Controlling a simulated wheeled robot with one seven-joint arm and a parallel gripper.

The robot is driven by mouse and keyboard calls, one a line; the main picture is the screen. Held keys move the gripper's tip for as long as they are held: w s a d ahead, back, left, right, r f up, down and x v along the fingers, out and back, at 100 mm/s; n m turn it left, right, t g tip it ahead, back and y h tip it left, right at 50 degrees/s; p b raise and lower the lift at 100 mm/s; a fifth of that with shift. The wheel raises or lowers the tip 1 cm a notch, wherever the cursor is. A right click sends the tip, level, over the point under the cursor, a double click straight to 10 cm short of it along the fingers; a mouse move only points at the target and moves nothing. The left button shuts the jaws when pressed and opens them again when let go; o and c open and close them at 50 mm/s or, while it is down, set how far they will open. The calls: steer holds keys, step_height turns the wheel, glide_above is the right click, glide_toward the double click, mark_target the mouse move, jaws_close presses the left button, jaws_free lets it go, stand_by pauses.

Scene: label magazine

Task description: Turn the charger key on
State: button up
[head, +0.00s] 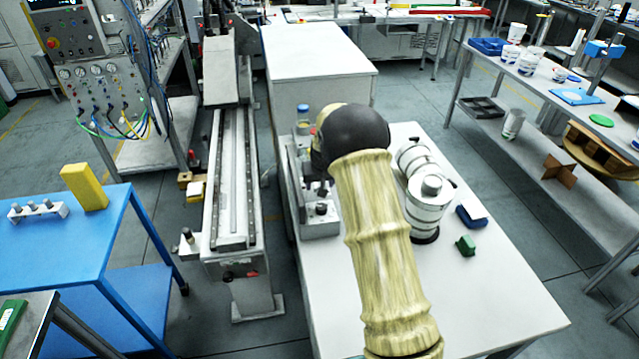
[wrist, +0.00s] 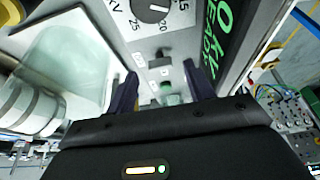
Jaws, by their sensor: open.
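The charger's light grey panel (wrist: 128,32) fills the upper middle of the wrist view. It carries a round dark dial marked 15, 20, 25 and kV, and green READY lettering at the right. Below the dial, a small dark switch that looks like the key (wrist: 160,60) stands out from the panel. A green button-like part (wrist: 171,98) sits lower. My gripper (wrist: 160,74) is open, with one dark finger on each side of the key area; no contact shows. In the head view, my arm hides most of the charger (head: 321,226).
White and metal cylinders (head: 428,205) stand right of my arm on the white table (head: 490,300). A blue-and-white box (head: 471,216) and a green block (head: 465,245) lie farther right. The table's front right is clear. A long rail machine (head: 235,180) stands left.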

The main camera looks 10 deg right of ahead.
steer(key=shift+x, duration=1.15)
steer(key=c, duration=1)
